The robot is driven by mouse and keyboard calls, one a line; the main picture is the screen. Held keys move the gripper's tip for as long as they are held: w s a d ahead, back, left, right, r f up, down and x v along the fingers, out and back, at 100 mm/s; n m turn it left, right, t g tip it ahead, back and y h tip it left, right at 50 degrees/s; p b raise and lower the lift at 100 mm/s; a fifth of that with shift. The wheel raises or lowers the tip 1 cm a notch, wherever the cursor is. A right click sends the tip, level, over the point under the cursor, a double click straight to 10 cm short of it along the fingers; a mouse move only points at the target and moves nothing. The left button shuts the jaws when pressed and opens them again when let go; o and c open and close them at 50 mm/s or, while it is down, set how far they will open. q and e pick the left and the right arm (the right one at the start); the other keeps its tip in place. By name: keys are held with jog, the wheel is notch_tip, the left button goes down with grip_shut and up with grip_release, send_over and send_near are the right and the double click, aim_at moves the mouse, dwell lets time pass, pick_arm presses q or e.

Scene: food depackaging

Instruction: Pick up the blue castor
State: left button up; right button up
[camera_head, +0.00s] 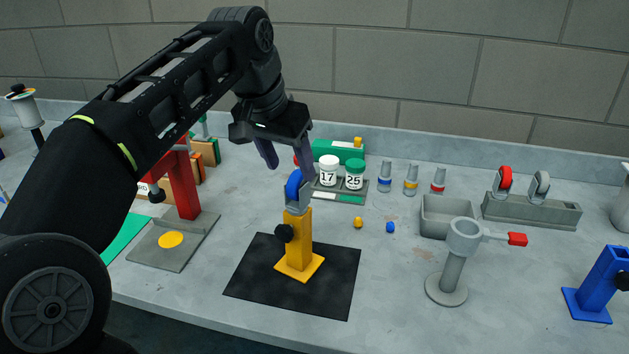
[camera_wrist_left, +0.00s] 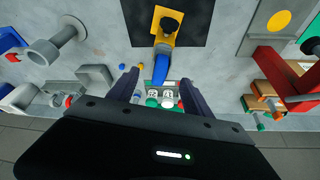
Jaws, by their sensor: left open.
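The blue castor (camera_head: 293,186) has a blue wheel and a grey fork. It stands upright, wheel up, in a yellow stand (camera_head: 299,241) with a black knob, on a black mat (camera_head: 334,289). My left gripper (camera_head: 287,158) is open and empty just above the wheel, with its two fingers pointing down. In the left wrist view the castor (camera_wrist_left: 161,68) shows between the two spread fingers (camera_wrist_left: 159,90), near their tips. I cannot tell whether a finger touches it. My right gripper is not in view.
A red press (camera_head: 185,185) stands to the left. To the right are a grey bin (camera_head: 434,214), a holder with red and grey castors (camera_head: 532,210), a grey post (camera_head: 451,275) and a blue stand (camera_head: 603,284).

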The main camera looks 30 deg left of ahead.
aim_at(298, 187)
pick_arm(q)
jog(key=shift+s+r, duration=0.1)
jog(key=shift+s, duration=0.15)
jog(key=shift+x, duration=1.35)
jog(key=shift+w, duration=0.1)
jog(key=x, duration=0.5)
jog(key=shift+c, duration=0.5)
grip_shut()
